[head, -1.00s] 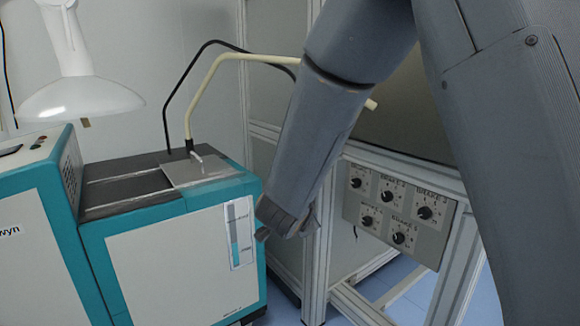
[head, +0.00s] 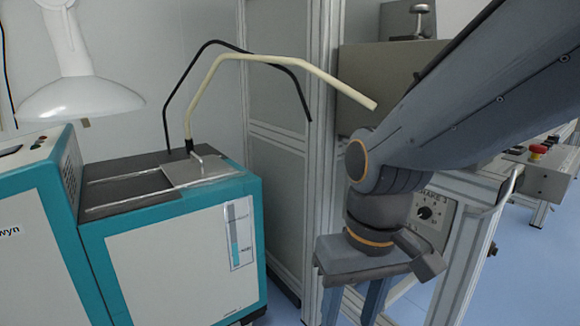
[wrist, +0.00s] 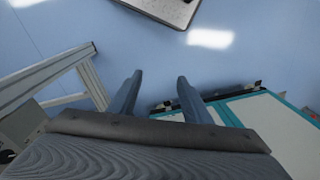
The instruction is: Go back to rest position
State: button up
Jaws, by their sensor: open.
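My gripper (head: 352,308) hangs pointing down at the lower middle right of the head view, in front of the metal frame of the machine. Its fingertips run out of the bottom of that view. In the wrist view my gripper (wrist: 158,82) shows two fingers spread apart with nothing between them. Beyond them is the blue floor (wrist: 130,40).
A teal and white cabinet (head: 180,270) stands to the left, with bent cream and black hoses (head: 225,60) above it. The metal frame (head: 318,150) and a knob panel (head: 428,212) are close behind my arm. A red emergency button (head: 538,150) is at right.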

jog(key=s+d+r+m+h+p, duration=0.1)
jog(key=d+r+m+p, duration=0.2)
jog(key=d+r+p, duration=0.7)
jog(key=r+p, duration=0.1)
jog(key=p, duration=0.8)
jog(key=shift+d+p, duration=0.2)
jog(key=shift+p, duration=0.15)
